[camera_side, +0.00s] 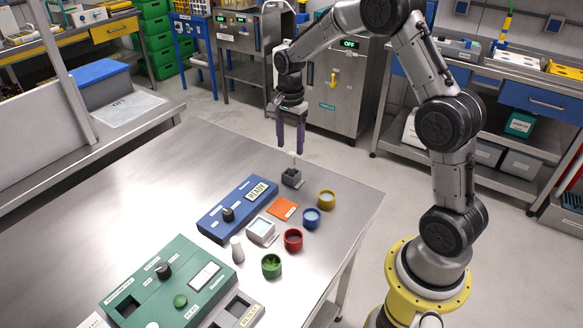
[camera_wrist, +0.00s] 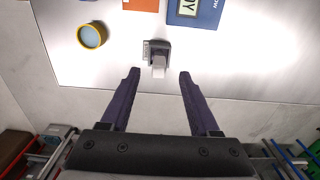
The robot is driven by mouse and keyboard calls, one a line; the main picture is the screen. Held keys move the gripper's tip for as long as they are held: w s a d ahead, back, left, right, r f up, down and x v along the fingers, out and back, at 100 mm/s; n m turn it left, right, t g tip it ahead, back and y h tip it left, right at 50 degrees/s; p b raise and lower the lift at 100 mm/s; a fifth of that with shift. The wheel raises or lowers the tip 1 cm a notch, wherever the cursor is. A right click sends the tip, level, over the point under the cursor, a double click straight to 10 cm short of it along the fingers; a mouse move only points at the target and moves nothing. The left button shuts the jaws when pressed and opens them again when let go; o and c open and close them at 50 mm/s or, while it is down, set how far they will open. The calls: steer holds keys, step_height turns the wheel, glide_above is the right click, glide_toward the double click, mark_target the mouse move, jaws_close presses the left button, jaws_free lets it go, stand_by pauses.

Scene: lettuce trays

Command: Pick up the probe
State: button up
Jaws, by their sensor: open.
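The probe (camera_side: 293,160) looks like a small pale piece standing up out of a small dark grey holder (camera_side: 291,179) near the table's far edge. In the wrist view the probe (camera_wrist: 158,70) is a pale block at the front of the dark holder (camera_wrist: 158,48). My gripper (camera_side: 290,150), with two purple fingers pointing down, is open above the holder. In the wrist view my gripper (camera_wrist: 159,73) has its fingers apart, one on each side of the probe, with nothing visible between them touching it. The probe's lower part is hidden in the holder.
A blue READY box (camera_side: 237,208), an orange square (camera_side: 283,209), and yellow (camera_side: 327,199), blue (camera_side: 311,218), red (camera_side: 293,240) and green (camera_side: 271,266) cups stand nearby. A green device (camera_side: 168,281) is farther off. The table (camera_side: 190,165) is bare left of the holder.

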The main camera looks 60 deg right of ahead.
mark_target(291, 163)
steer(key=shift+d+f, duration=0.2)
steer(key=shift+f, duration=3.55)
jaws_close()
